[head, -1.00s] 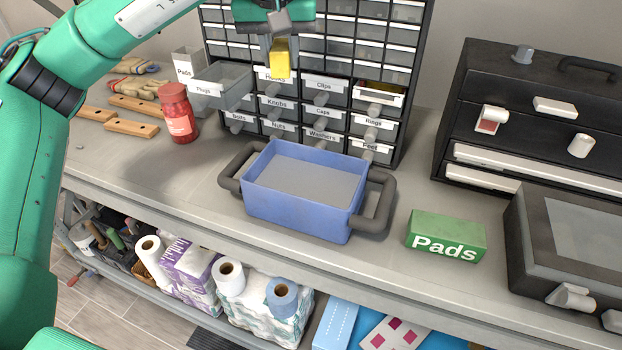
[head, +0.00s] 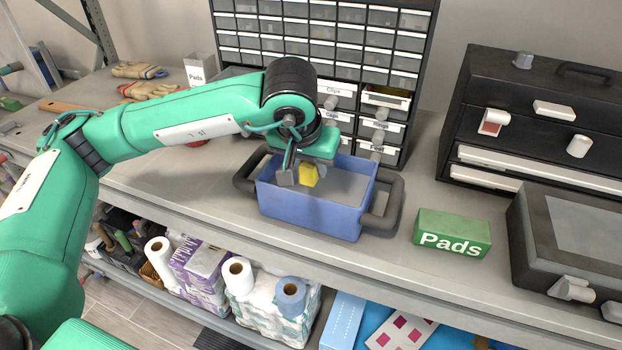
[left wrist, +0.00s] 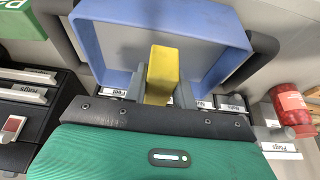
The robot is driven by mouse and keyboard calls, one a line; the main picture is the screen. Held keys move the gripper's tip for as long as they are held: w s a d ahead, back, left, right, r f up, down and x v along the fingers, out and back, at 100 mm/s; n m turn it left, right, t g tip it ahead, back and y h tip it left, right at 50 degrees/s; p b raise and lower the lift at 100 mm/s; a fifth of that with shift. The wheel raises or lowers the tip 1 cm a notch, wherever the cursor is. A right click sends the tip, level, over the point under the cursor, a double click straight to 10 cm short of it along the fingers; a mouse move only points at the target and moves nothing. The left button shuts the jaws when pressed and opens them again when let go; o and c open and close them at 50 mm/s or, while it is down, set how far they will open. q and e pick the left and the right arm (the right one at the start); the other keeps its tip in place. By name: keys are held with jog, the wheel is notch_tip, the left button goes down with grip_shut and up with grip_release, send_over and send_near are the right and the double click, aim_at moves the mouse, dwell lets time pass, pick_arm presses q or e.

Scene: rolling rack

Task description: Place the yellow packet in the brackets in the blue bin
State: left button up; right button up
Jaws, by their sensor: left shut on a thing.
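The yellow packet (head: 308,175) is in my left gripper (head: 303,177), over the blue bin (head: 305,214) in the head view. The left wrist view shows the packet (left wrist: 161,75) between the two grey fingers (left wrist: 157,90), with the bin (left wrist: 105,45) beyond it. The gripper is shut on the packet. The bin is an open box with dark handles and a grey inside. I cannot tell whether the packet is below the rim. My arm hides part of the bin's back edge. My right gripper is not in view.
A green Pads box (head: 452,233) stands right of the bin. A cabinet of labelled drawers (head: 325,40) is behind, partly hidden by my arm. A black toolbox (head: 540,110) and a grey case (head: 575,235) are at the right. The red jar (left wrist: 292,108) shows in the left wrist view.

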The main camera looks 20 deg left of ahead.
aim_at(311, 185)
pick_arm(q)
jog(key=shift+f, duration=0.7)
notch_tip(311, 185, down, 3)
jog(key=shift+f+p, duration=0.2)
jog(key=shift+p, duration=0.25)
jog(key=shift+f, duration=0.2)
jog(key=shift+f+b, duration=0.15)
jog(key=shift+b, duration=0.15)
jog(key=o, duration=1)
jog(key=shift+w, duration=0.1)
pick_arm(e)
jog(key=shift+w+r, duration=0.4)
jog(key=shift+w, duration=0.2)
